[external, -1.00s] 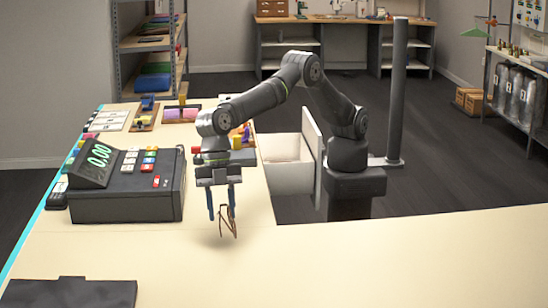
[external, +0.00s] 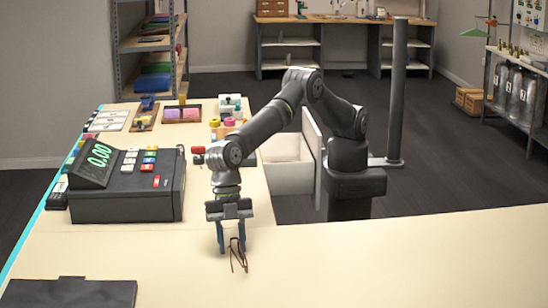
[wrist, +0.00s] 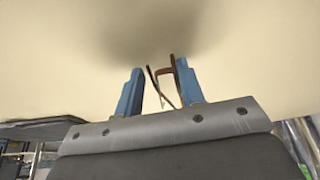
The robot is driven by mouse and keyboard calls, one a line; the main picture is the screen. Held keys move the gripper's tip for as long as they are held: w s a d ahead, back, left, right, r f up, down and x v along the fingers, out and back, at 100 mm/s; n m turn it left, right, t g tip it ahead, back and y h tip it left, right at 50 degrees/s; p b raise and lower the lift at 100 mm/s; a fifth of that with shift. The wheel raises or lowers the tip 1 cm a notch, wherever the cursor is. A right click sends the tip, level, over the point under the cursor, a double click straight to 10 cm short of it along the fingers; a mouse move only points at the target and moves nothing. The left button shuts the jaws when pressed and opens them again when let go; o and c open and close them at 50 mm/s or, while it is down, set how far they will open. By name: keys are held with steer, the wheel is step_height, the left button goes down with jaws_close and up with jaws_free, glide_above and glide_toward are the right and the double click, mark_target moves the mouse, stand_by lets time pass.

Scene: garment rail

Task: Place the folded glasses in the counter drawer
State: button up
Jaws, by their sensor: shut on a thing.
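The folded glasses (external: 238,257) are thin and brown and hang from my gripper (external: 231,248), just above or at the counter top in the external view. My gripper has blue fingers and is shut on the glasses. In the wrist view the glasses (wrist: 167,82) show between the fingers of my gripper (wrist: 160,92), nearer the right one. The counter drawer (external: 289,178) is white and stands pulled out at the counter's inner edge, behind and to the right of my gripper. Its visible inside looks empty. The glasses' lower tip is close to the counter; contact cannot be told.
A dark cash register (external: 125,200) stands left of my gripper. Small coloured goods (external: 229,122) and trays (external: 182,113) sit farther back on the counter (external: 330,270). A dark mat (external: 70,293) lies at the front left. The counter's front middle and right are clear.

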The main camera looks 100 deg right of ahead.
steer(key=o, duration=1)
steer(key=shift+c, duration=0.2)
steer(key=v, duration=1.6)
steer(key=shift+r, duration=0.3)
steer(key=shift+w+d+r, duration=0.1)
steer(key=shift+d+r, duration=0.1)
steer(key=shift+r, duration=0.15)
steer(key=shift+c, duration=0.7)
